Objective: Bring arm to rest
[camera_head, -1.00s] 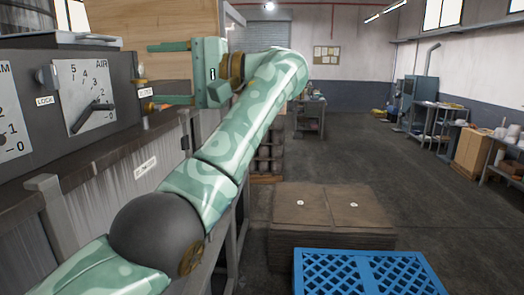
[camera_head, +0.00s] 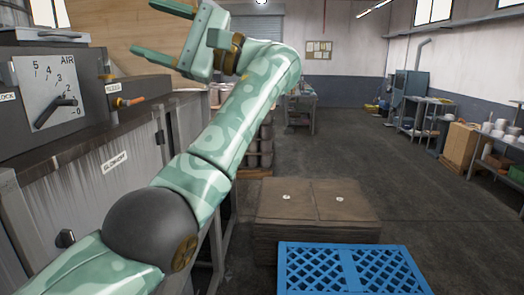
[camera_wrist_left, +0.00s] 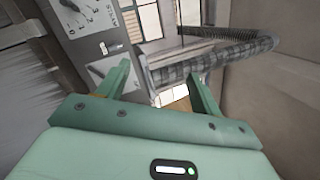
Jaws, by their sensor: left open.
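My left arm crosses the head view from the lower left, and my left gripper (camera_head: 165,33) is raised at the upper left, its two fingers apart and pointing left. Nothing is between the fingers. In the left wrist view the left gripper (camera_wrist_left: 158,85) also shows its two green fingers spread wide and empty. The gripper appears in front of a wooden panel and above the grey machine with the dial (camera_head: 55,90); its distance from them is hard to tell. My right gripper is not in view.
An orange-tipped knob (camera_head: 130,101) sticks out from the machine (camera_head: 110,160) at left. A stack of brown sheets (camera_head: 315,215) stands ahead, with a blue crate (camera_head: 345,270) in front. Shelves (camera_head: 500,150) line the right wall. The floor (camera_head: 400,195) between is clear.

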